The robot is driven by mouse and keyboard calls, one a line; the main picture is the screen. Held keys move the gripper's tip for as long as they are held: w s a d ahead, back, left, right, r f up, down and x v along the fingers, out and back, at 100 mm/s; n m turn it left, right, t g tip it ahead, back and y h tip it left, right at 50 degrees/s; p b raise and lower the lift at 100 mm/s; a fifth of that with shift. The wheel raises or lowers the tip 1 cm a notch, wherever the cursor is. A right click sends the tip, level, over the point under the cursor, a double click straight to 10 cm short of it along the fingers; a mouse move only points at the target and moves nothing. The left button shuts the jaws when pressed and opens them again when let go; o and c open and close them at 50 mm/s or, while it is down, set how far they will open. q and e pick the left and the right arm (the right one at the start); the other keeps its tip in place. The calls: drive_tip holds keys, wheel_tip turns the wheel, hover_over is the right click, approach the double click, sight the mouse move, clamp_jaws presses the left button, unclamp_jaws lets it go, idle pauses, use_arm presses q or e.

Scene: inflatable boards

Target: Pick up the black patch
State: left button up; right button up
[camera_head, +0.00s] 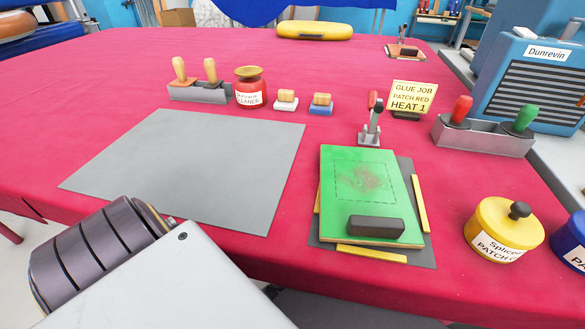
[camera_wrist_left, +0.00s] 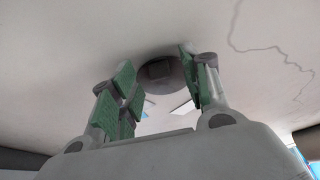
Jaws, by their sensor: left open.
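I cannot tell for sure which thing is the black patch. A black rectangular block (camera_head: 375,227) lies on the near end of a green board (camera_head: 335,170), which has a dashed outline and a brownish smudge. A dark grey mat (camera_head: 412,247) shows under the board. In the left wrist view, my left gripper (camera_wrist_left: 155,95) is open and empty, its green-padded fingers apart against a pale ceiling. In the head view, my left arm is at the lower left, away from the board; its fingers do not show there. My right gripper is out of view.
A grey sheet (camera_head: 200,165) covers the table's left part. Yellow strips (camera_head: 372,254) edge the board. A yellow lidded pot (camera_head: 495,228) stands right, near a blue one (camera_head: 572,245). A small lever tool (camera_head: 370,125), a sign (camera_head: 412,96) and a handled-tool tray (camera_head: 485,135) stand behind.

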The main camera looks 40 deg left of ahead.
use_arm(q)
drive_tip(key=shift+w+f, duration=0.1)
drive_tip(key=shift+f, duration=0.15)
idle(0.4)
drive_tip(key=c, duration=0.9)
drive_tip(key=shift+r, duration=0.1)
drive_tip(key=shift+r, duration=0.1)
